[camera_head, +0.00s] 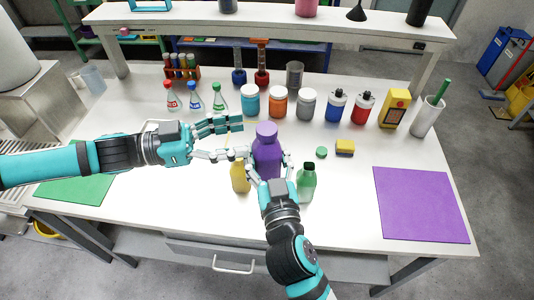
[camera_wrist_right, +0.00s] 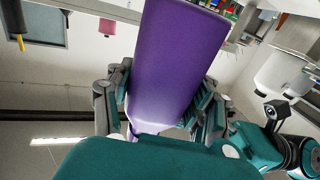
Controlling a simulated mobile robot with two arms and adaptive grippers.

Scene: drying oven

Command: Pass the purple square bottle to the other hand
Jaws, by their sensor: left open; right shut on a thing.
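The purple square bottle (camera_head: 266,150) is upright in the middle of the table in the head view. My right gripper (camera_head: 269,172) is shut on its lower part, with a finger on each side. In the right wrist view the bottle (camera_wrist_right: 174,62) fills the middle, between the fingers of my right gripper (camera_wrist_right: 165,105). My left gripper (camera_head: 226,140) is open and empty, just left of the bottle, its fingers pointing right toward it. Whether a left fingertip touches the bottle, I cannot tell. The bottle's base is hidden behind my right gripper.
A yellow bottle (camera_head: 240,178) and a green bottle (camera_head: 307,182) stand close on either side of my right gripper. A green cap (camera_head: 321,152) and a sponge (camera_head: 345,147) lie to the right. Several jars, including an orange one (camera_head: 278,102), line the back. A purple mat (camera_head: 420,205) is bare.

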